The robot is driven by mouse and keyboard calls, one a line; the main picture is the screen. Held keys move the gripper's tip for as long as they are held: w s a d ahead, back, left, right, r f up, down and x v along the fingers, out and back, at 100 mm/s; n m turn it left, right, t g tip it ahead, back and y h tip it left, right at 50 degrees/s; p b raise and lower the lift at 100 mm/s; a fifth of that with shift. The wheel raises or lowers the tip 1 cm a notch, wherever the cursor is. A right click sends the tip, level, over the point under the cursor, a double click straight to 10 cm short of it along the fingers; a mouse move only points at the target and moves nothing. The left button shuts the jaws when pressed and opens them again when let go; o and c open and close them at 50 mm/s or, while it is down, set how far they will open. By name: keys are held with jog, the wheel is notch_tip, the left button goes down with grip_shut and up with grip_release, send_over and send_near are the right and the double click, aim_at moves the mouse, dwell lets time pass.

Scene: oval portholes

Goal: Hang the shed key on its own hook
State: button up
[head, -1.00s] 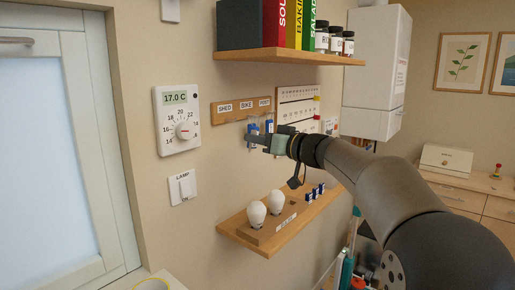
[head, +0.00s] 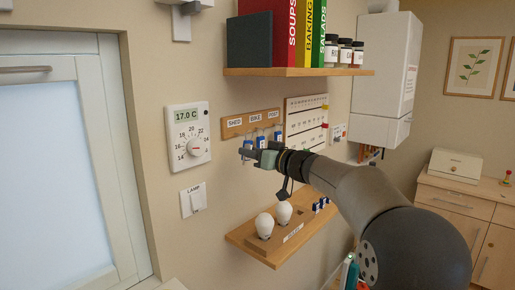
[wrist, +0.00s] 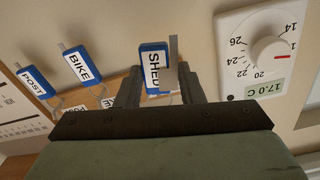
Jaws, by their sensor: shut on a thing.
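The key board (head: 252,123) on the wall carries the labels SHED, BIKE and POST. The shed key (wrist: 154,62), with a blue and white SHED tag, is between my gripper's fingers (wrist: 164,88), which are shut on it. A grey strip crosses the tag's edge. In the head view my gripper (head: 246,154) and the shed key's blue tag (head: 247,146) are just below the board, near the SHED label. The bike key (wrist: 82,64) and post key (wrist: 34,82) hang beside it. The shed hook is hidden, so I cannot tell whether the key touches it.
A thermostat (head: 188,138) is close left of my gripper, with a lamp switch (head: 193,201) below. A shelf of books and jars (head: 300,72) juts out above. A lower shelf (head: 275,252) holds two bulbs. A calendar (head: 306,122) is to the right.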

jog(key=shift+p+x, duration=1.35)
jog(key=shift+p, duration=0.15)
jog(key=shift+w+a+f+b, duration=0.2)
jog(key=shift+f+b, duration=0.25)
jog(key=shift+b, duration=0.25)
jog(key=shift+w+a+f+b, duration=0.2)
jog(key=shift+a+b, duration=0.1)
jog(key=shift+b, duration=0.6)
jog(key=shift+b, duration=0.3)
jog(key=o, duration=1)
jog(key=shift+o, duration=0.2)
